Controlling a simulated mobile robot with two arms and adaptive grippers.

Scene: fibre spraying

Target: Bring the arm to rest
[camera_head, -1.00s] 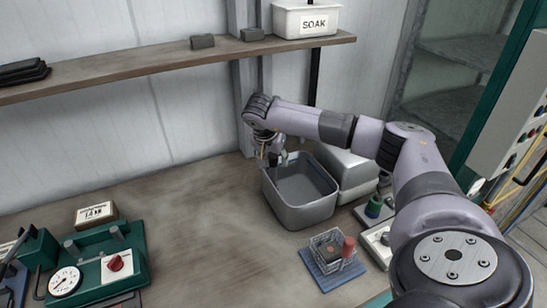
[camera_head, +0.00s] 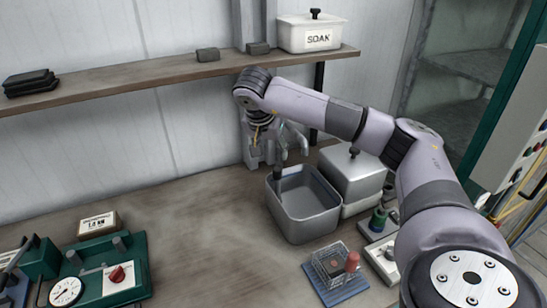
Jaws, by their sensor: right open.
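My right arm comes in from the right. Its gripper (camera_head: 279,158) points down and is open, over the back left part of a grey metal bin (camera_head: 306,215) on the bench. I see nothing held between its fingers. The bin's visible inside looks empty, though the gripper hides part of its back rim. My left gripper is not in view.
A lidded grey container (camera_head: 352,174) stands right of the bin. A wire basket (camera_head: 333,264) sits on a blue mat in front. A green gauge device (camera_head: 100,270) is at left. A shelf (camera_head: 180,73) with a SOAK box (camera_head: 312,35) runs above. The bench middle is clear.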

